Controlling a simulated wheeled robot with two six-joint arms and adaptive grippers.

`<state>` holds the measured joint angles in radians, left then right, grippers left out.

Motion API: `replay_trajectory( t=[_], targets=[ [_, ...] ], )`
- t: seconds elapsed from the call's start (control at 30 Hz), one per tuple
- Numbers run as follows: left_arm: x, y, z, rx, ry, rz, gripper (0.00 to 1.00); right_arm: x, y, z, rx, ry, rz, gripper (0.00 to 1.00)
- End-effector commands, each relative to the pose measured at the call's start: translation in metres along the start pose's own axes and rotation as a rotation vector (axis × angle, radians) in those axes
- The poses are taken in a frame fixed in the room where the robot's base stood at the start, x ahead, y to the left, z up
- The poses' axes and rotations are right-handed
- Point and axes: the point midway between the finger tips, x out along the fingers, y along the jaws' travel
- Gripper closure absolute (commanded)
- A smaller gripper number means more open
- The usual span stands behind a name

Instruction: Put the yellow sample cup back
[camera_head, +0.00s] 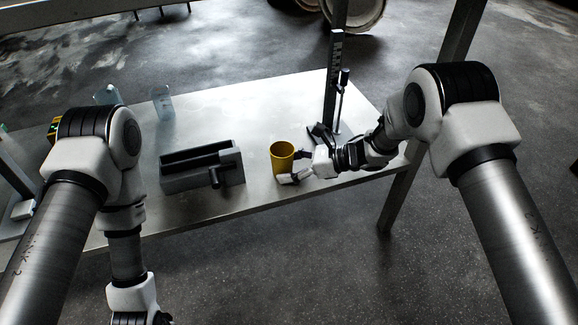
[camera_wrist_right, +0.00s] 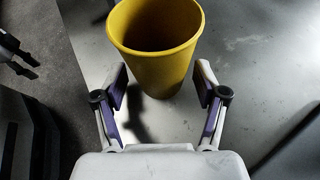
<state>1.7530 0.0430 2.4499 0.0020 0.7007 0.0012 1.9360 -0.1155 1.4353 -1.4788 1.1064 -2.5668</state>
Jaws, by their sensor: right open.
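The yellow cup (camera_head: 283,158) stands upright and looks empty near the front edge of the table, right of the grey box. My right gripper (camera_head: 291,168) reaches it from the right, low down. In the right wrist view the cup (camera_wrist_right: 156,62) is at the top centre, its base between or just ahead of the open fingertips (camera_wrist_right: 161,84). The fingers lie on either side and do not grip it; whether one touches is unclear. My left arm hangs at the left, its end cut off by the lower edge. A part that looks like my left gripper (camera_wrist_right: 15,58) shows in the wrist view.
A grey box (camera_head: 202,168) with a dark handle stands left of the cup. A tall dark column (camera_head: 332,85) with a lever rises behind my right gripper. Clear bluish vessels (camera_head: 162,102) stand farther back left. The table (camera_head: 245,112) behind the cup is bare.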

Motion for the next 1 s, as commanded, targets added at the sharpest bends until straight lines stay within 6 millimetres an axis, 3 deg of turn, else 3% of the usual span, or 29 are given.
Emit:
replay_trajectory(
  t=[0.17,0.5,0.6,1.0],
  targets=[
    [-0.011,0.0,0.0,0.001,-0.001,0.0,0.6,-0.013,-0.001,0.007,0.002,-0.001,-0.003,0.28],
    [-0.051,0.001,0.001,0.006,-0.004,0.001,0.6,-0.098,-0.001,0.009,0.002,-0.002,-0.005,0.28],
    [-0.056,0.001,0.001,0.006,-0.004,0.001,0.6,-0.113,0.0,0.007,0.0,-0.001,-0.002,0.28],
    [-0.056,0.001,0.001,0.006,-0.004,0.001,0.6,-0.122,0.0,0.003,-0.001,0.0,0.0,0.28]
  ],
)
